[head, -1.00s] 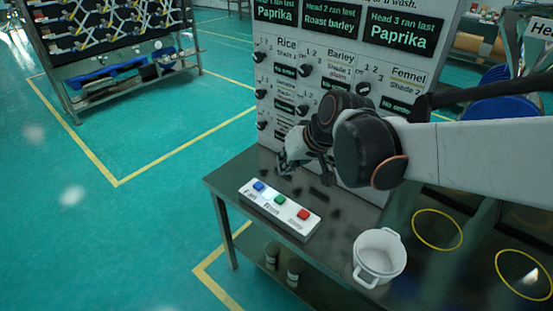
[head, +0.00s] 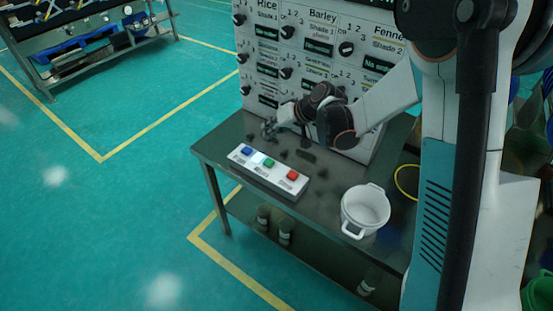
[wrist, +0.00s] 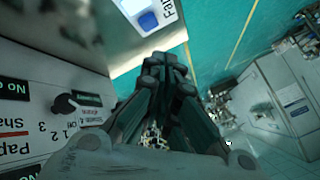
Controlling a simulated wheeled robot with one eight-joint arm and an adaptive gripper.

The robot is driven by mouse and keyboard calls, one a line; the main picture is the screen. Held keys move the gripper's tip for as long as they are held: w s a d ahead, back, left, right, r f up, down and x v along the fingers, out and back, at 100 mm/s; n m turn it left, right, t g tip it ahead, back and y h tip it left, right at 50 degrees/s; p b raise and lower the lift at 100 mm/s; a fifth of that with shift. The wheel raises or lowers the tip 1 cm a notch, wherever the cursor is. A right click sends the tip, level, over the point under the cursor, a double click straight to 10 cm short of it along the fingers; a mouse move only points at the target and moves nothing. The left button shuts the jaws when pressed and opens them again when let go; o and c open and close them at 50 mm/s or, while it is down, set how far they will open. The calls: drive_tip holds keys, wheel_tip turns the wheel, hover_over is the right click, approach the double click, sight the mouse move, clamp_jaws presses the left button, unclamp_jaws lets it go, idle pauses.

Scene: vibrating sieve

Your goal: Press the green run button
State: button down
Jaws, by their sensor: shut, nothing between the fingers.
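The green run button (head: 269,163) is the middle one on a white button box (head: 281,178) lying on the dark metal table, between a blue button (head: 247,150) and a red button (head: 292,174). My gripper (head: 268,130) is shut and empty. In the head view it is above the table, behind the box and near its blue-button end. In the wrist view, my shut fingers (wrist: 165,62) point towards the table edge. The blue button also shows there (wrist: 148,20), just beyond the fingertips; the green button is out of that view.
A white two-handled pot (head: 365,210) stands on the table (head: 222,150) to the right of the box. A panel with knobs and labels (head: 310,55) rises behind the table. Jars (head: 285,231) stand on the lower shelf.

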sight(271, 160)
drive_tip(key=shift+w+f, duration=0.2)
drive_tip(key=shift+f, duration=0.3)
drive_tip(key=shift+f, duration=0.15)
drive_tip(key=shift+f+b, duration=2.9)
drive_tip(key=shift+f, duration=1.4)
drive_tip(key=shift+f, duration=0.1)
drive_tip(key=shift+f+b, duration=0.25)
drive_tip(key=shift+b, duration=0.2)
drive_tip(key=shift+f+b, duration=0.45)
drive_tip(key=shift+f, duration=0.05)
drive_tip(key=shift+r, duration=0.15)
drive_tip(key=shift+r+p, duration=0.55)
drive_tip(key=shift+r, duration=0.2)
